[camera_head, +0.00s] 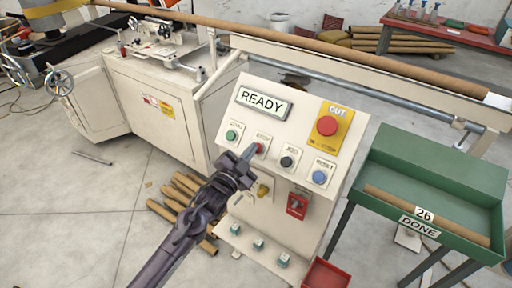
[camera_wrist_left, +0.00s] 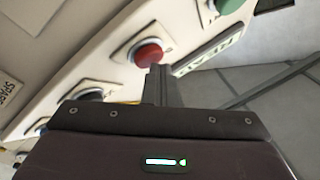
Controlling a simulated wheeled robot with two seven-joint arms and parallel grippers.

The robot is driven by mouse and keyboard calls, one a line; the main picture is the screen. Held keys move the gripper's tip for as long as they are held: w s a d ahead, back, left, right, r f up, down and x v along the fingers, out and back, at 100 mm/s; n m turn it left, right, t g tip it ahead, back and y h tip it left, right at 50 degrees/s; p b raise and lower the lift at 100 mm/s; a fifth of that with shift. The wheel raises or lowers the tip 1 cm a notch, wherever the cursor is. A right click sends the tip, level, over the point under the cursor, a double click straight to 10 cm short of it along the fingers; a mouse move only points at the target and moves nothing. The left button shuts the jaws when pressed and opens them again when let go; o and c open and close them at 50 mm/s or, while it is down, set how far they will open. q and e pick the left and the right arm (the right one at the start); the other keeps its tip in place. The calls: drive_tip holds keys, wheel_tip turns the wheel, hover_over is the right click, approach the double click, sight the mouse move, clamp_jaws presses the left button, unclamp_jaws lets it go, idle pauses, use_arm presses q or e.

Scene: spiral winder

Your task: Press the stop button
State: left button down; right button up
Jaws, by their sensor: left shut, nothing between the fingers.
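The control panel (camera_head: 290,185) is a cream box with a display reading READY (camera_head: 263,101). A red button (camera_head: 258,149) sits in its row between a green button (camera_head: 233,134) and a black one (camera_head: 287,161); the label above it is too small to read surely. My left gripper (camera_head: 249,154) is shut and empty, its tip at or just before the red button. In the left wrist view the red button (camera_wrist_left: 148,54) shows just beyond the fingertips (camera_wrist_left: 158,70); I cannot tell whether they touch. My right gripper is not in view.
A larger red button on a yellow plate (camera_head: 327,126) and a blue button (camera_head: 320,177) are to the right. A green tray marked DONE (camera_head: 430,170) stands right. Cardboard tubes (camera_head: 185,195) lie on the floor. A long tube (camera_head: 350,58) crosses behind the panel.

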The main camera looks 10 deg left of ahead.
use_arm(q)
drive_tip(key=shift+s+a+r+p, duration=0.15)
drive_tip(key=shift+s+r+p, duration=0.25)
drive_tip(key=shift+s+p, duration=0.1)
drive_tip(key=s+r+p, duration=0.1)
drive_tip(key=s+a+r+p, duration=0.1)
drive_tip(key=p, duration=0.1)
drive_tip(key=s+r+p, duration=0.1)
drive_tip(key=shift+s+a+r+p, duration=0.1)
drive_tip(key=shift+s+a+p, duration=0.05)
drive_tip(key=shift+s+p, duration=0.2)
drive_tip(key=shift+w, duration=0.1)
idle(0.6)
